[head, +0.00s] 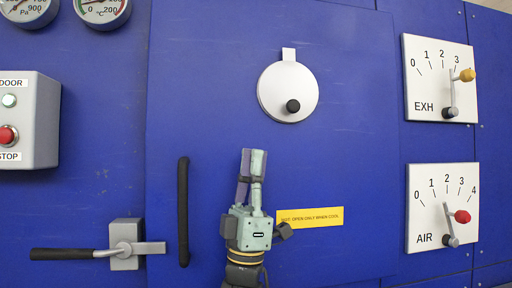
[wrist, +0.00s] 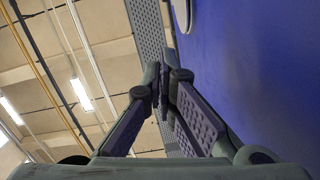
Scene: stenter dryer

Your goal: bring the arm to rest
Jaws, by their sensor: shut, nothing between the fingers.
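My gripper (head: 252,156) points upward in front of the blue dryer door (head: 345,130) in the head view. Its fingers are together with nothing between them. It is below the round white disc cover (head: 274,92) with its black knob, and apart from it. In the wrist view the closed fingertips (wrist: 163,82) point up along the blue panel, which fills the right side. The lower part of my arm runs out of the bottom of the head view.
A black vertical handle (head: 183,212) and a lever latch (head: 124,250) are left of my gripper. A yellow label (head: 310,217) is close on its right. The EXH dial (head: 440,78) and AIR dial (head: 442,207) are far right. A button box (head: 38,120) is at left.

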